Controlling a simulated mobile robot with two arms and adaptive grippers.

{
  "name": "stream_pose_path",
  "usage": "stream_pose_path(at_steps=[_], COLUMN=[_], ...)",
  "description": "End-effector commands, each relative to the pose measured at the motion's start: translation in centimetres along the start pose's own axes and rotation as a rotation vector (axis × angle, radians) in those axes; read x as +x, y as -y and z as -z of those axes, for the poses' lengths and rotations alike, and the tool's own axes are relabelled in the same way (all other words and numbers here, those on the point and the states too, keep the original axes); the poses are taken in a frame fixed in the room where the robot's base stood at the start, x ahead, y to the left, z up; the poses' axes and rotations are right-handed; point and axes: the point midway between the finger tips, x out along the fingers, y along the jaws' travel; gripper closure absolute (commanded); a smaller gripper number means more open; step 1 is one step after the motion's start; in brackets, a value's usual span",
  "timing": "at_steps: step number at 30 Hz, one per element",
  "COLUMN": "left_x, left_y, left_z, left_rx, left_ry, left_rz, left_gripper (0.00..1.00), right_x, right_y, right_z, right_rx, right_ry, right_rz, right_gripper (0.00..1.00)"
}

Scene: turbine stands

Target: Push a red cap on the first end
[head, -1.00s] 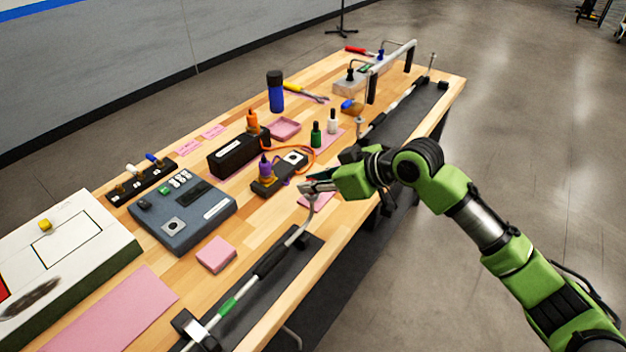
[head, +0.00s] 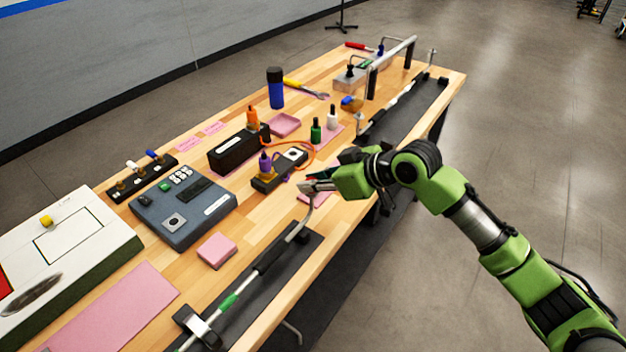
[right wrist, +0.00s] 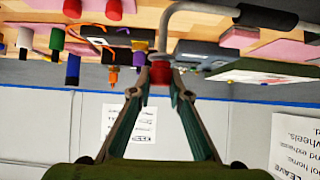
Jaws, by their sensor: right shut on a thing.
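My right gripper (head: 310,187) is above the front edge of the bench, at the bent metal end of the tube (head: 300,232). In the right wrist view, my right gripper (right wrist: 160,74) is shut on a red cap (right wrist: 160,71). The bent tube (right wrist: 172,22) comes right up to the cap in that view. I cannot tell whether the cap sits on the end or only meets it. The tube has black and green sleeves and lies along a black mat (head: 312,252), through a clamp stand (head: 194,322). My left gripper is not in view.
Pink pads (head: 217,250), a blue-grey control box (head: 183,212) and a white panel (head: 65,245) fill the left. Open floor lies to the right.

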Motion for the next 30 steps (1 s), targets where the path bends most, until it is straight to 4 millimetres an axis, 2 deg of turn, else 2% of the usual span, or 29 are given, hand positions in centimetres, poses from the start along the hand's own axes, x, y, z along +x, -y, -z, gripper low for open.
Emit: stream_pose_path(at_steps=[3, 11, 12, 14, 21, 23, 30], left_x=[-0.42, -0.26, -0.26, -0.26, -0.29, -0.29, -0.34], left_y=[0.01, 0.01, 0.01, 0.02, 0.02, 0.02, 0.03], left_z=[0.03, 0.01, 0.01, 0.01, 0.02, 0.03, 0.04], left_rx=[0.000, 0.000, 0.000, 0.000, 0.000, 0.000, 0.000], left_ry=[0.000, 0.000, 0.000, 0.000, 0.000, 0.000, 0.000], left_rz=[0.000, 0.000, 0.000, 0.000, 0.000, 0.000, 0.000], left_gripper=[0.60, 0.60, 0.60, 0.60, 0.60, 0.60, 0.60], right_x=[0.40, 0.58, 0.60, 0.61, 0.43, 0.40, 0.30], right_y=[0.15, 0.25, 0.26, 0.26, 0.14, 0.13, 0.09], right_z=[-0.85, -1.25, -1.30, -1.31, -0.87, -0.80, -0.60], right_rx=[0.004, 0.005, 0.005, 0.006, 0.004, 0.003, 0.002], right_ry=[0.014, 0.021, 0.022, 0.022, 0.013, 0.012, 0.009], right_rz=[0.004, 0.007, 0.007, 0.007, 0.004, 0.003, 0.002], right_gripper=[1.00, 1.00, 0.78, 0.63, 0.63, 0.58, 0.58])
